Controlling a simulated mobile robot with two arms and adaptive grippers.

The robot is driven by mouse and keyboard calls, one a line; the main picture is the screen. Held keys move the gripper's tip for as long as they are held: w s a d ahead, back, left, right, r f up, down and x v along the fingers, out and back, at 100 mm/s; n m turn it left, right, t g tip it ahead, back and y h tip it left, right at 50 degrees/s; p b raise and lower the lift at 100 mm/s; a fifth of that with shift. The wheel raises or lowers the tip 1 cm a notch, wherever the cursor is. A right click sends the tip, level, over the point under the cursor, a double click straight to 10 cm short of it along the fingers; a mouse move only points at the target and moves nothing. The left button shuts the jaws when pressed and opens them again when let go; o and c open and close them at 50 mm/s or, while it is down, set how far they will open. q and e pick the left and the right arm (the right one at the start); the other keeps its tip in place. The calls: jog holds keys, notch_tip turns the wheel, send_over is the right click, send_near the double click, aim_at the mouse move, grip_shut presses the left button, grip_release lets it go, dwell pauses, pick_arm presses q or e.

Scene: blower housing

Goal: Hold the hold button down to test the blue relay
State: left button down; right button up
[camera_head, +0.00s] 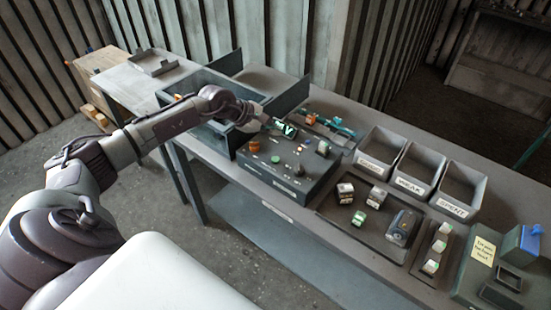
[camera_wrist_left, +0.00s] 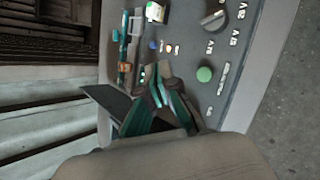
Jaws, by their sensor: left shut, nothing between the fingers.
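My left gripper (camera_wrist_left: 163,84) is shut and empty, above the panel's back-left edge and apart from the green button. A blue block (camera_head: 530,241) sits on the box at the far right; I cannot tell if it is the relay.
Three labelled bins (camera_head: 412,170) stand at the back right. A tray (camera_head: 335,213) with several small cubes and a dark meter-like device (camera_head: 403,227) lies to the right of the panel. An open grey drawer-like box (camera_head: 190,92) stands behind the left arm.

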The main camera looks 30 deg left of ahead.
pick_arm(q)
jog(key=b, duration=0.4)
send_over(274, 160)
notch_tip(274, 160, down, 8)
jog(key=shift+w+r, duration=0.1)
jog(key=shift+r, duration=0.1)
jog(key=shift+a+f+b, duration=0.1)
jog(key=shift+f+b, duration=0.55)
dwell(0.8)
jog(key=shift+f+b, duration=0.35)
jog(key=shift+b, duration=0.2)
jog(key=shift+f+b, duration=0.5)
jog(key=shift+b, duration=0.05)
dwell(0.5)
jog(key=shift+r, duration=0.15)
dwell(1.9)
jog(key=shift+r+p, duration=0.35)
jog(key=shift+r, duration=0.4)
jog(key=shift+r, duration=0.1)
